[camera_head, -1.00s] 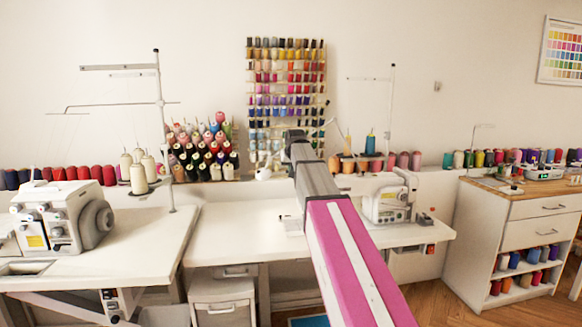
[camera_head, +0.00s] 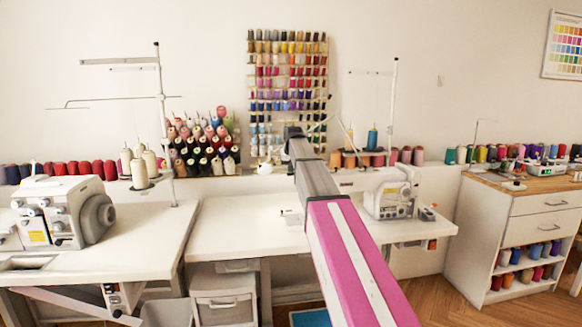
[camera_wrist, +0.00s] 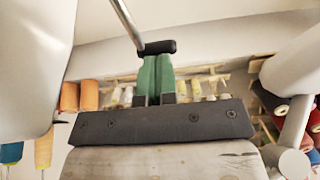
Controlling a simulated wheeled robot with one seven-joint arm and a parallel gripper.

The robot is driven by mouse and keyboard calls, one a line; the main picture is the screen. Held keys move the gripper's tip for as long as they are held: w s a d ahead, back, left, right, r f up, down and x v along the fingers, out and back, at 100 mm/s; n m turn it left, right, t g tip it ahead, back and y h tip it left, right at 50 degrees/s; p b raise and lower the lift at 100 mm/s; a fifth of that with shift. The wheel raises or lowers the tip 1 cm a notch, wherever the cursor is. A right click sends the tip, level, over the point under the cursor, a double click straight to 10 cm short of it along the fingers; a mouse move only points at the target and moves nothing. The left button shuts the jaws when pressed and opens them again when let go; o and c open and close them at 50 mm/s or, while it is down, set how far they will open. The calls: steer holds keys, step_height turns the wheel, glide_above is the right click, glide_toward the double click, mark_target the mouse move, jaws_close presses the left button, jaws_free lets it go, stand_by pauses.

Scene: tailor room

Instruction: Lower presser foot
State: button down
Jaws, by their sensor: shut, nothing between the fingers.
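The white sewing machine (camera_head: 391,198) stands on the middle table, its left part largely hidden behind my arm. In the wrist view, pale machine housing fills the upper left (camera_wrist: 35,60). A thin metal rod (camera_wrist: 125,22) comes down from the top and meets a black end piece (camera_wrist: 157,47). My gripper (camera_wrist: 157,60) has green fingers, shut side by side with nothing between them. The black piece lies at the fingertips in the picture; I cannot tell whether they touch. The presser foot itself cannot be made out. My gripper is hidden in the head view.
The middle table (camera_head: 235,240) has bare top left of my arm. Another machine (camera_head: 62,212) stands on the left table. Thread cones (camera_head: 205,145) and a wall spool rack (camera_head: 287,75) are behind. A drawer cabinet (camera_head: 535,207) stands at right. Orange spools (camera_wrist: 80,96) show in the wrist view.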

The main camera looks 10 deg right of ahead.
steer(key=shift+x, duration=1.05)
steer(key=shift+s, duration=0.15)
steer(key=shift+s+r, duration=0.1)
steer(key=shift+s+r, duration=0.35)
steer(key=shift+s, duration=0.25)
steer(key=shift+r, duration=0.1)
steer(key=v, duration=1)
steer(key=shift+s+r, duration=0.2)
steer(key=shift+r, duration=0.05)
